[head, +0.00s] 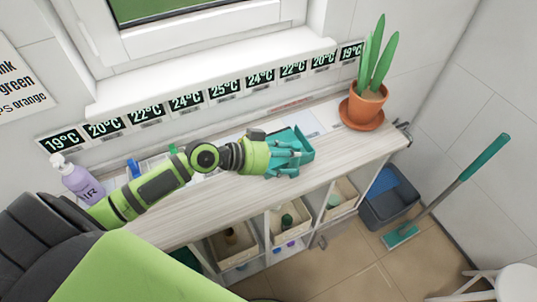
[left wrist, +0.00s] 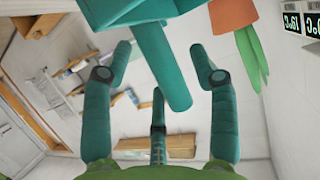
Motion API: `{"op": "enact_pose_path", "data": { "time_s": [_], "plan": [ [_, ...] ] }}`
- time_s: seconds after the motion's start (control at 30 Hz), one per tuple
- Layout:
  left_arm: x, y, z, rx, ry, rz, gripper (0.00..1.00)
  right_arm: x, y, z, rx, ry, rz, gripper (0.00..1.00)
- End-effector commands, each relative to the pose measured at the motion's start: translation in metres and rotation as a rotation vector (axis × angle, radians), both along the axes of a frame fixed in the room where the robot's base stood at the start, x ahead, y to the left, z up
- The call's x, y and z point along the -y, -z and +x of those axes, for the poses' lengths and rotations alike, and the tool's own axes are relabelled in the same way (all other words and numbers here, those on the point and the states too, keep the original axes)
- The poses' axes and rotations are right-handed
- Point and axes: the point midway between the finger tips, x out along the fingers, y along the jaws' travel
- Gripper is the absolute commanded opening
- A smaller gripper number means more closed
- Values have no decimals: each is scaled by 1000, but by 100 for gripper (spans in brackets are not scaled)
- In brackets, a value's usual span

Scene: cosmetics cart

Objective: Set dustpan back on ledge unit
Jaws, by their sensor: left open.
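The teal dustpan (head: 301,139) is at the ledge unit (head: 345,150), on or just over its pale wooden top, left of the potted plant. In the left wrist view its pan (left wrist: 120,10) is at the top edge and its round handle (left wrist: 165,75) hangs down between the fingers. My left gripper (head: 288,161) is at the near-left side of the dustpan. Its teal fingers (left wrist: 162,58) are open around the handle, with gaps visible on both sides. The fingers partly hide the dustpan in the head view. My right gripper is not in view.
A potted plant (head: 366,102) stands right of the dustpan. A lilac bottle (head: 78,180) stands at the left end. Bins (head: 233,242) fill cubbies below. A grey bucket (head: 388,206) and a teal-headed mop (head: 402,236) are on the floor at right. The window sill (head: 210,75) overhangs behind.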

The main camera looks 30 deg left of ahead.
Motion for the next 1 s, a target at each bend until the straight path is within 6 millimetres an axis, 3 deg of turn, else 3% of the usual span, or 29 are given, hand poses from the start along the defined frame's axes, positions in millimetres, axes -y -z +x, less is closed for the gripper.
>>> {"op": "enact_pose_path", "data": {
  "time_s": [0.4,0.67,1.0],
  "plan": [
    [-52,-26,-53,-6,7,4,59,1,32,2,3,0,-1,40],
    [-69,-37,-66,-5,2,0,59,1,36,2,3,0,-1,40],
    [-72,-42,-70,-1,4,-1,59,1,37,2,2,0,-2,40]
  ]
}}
